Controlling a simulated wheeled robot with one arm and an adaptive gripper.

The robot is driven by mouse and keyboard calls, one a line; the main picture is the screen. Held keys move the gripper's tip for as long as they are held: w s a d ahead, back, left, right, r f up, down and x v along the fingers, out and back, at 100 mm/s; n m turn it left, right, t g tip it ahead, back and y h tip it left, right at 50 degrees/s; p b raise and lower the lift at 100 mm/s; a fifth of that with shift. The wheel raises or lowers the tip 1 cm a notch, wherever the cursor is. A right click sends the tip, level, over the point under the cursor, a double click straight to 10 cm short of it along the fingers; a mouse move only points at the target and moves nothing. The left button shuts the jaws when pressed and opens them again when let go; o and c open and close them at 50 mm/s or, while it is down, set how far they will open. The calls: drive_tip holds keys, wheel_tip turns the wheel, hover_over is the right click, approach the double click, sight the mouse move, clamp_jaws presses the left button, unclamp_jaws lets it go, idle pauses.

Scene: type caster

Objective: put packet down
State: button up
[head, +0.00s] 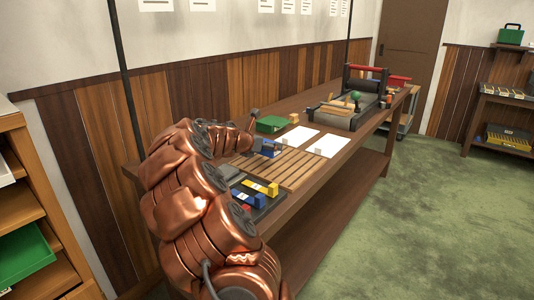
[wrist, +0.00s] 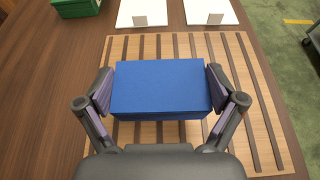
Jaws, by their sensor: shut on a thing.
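A blue packet (wrist: 160,88) is held between the two fingers of my gripper (wrist: 160,92), which is shut on its left and right ends in the wrist view. The packet is over a slatted wooden rack (wrist: 262,115); I cannot tell whether it touches the slats. In the head view, the blue packet (head: 268,148) shows at the end of my arm, by the far end of the slatted rack (head: 276,176). My gripper (head: 262,145) is small there and partly hidden by my copper-coloured arm.
Two white sheets (head: 299,137) (head: 328,146) with small blocks lie beyond the rack. A green box (head: 271,124) stands to their left. A dark tray (head: 266,202) with yellow and blue packets is at the near end. A press-like machine (head: 350,112) stands farther along the wooden table (head: 345,162).

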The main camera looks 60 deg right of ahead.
sight(267, 153)
drive_tip(key=shift+f+b, duration=0.3)
drive_tip(key=shift+f, duration=1.4)
drive_tip(key=shift+f, duration=0.1)
drive_tip(key=o, duration=1.4)
drive_tip(key=shift+o, duration=0.2)
